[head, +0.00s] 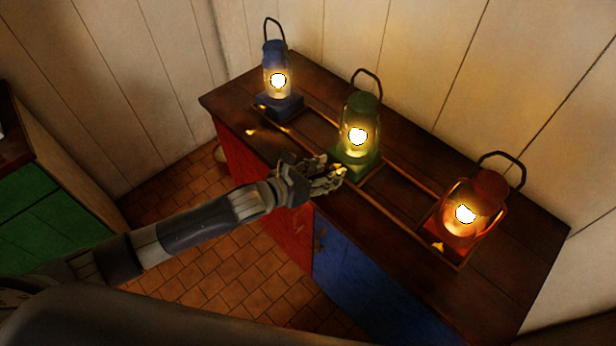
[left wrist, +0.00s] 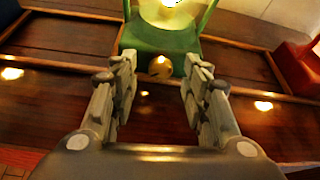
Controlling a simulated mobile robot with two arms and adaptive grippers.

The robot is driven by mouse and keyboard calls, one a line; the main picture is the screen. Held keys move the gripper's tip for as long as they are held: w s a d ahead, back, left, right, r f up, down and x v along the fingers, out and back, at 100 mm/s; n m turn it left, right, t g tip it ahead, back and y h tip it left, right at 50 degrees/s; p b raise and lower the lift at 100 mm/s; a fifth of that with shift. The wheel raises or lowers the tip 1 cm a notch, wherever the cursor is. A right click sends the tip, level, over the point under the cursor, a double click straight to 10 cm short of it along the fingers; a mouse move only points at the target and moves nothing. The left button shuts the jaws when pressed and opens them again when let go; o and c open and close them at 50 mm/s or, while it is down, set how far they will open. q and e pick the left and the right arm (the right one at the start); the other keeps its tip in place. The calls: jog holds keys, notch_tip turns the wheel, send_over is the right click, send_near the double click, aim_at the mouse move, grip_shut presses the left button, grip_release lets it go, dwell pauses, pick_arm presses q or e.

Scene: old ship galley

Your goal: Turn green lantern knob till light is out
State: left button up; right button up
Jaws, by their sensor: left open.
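The green lantern (head: 363,110) stands lit in the middle of a row of lanterns on the wooden counter. Its green base (left wrist: 150,38) fills the top middle of the left wrist view. A small round brass knob (left wrist: 160,67) sits on the front of that base. My left gripper (head: 335,172) is at the front of the green lantern. In the left wrist view its two fingers (left wrist: 160,92) are spread, with the knob between and just beyond the fingertips, apart from them. My right gripper is in neither view.
A lit blue lantern (head: 279,103) stands to the left and a lit red lantern (head: 488,192) to the right. Thin wooden rails (head: 392,216) run along the counter top (head: 520,250) around the lanterns. Red and blue cabinet doors are below. A green cabinet (head: 60,220) stands at far left.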

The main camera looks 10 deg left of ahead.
pick_arm(q)
jog(key=v, duration=1)
jog(key=shift+s+a, duration=0.15)
jog(key=shift+s, duration=0.05)
jog(key=shift+r, duration=0.15)
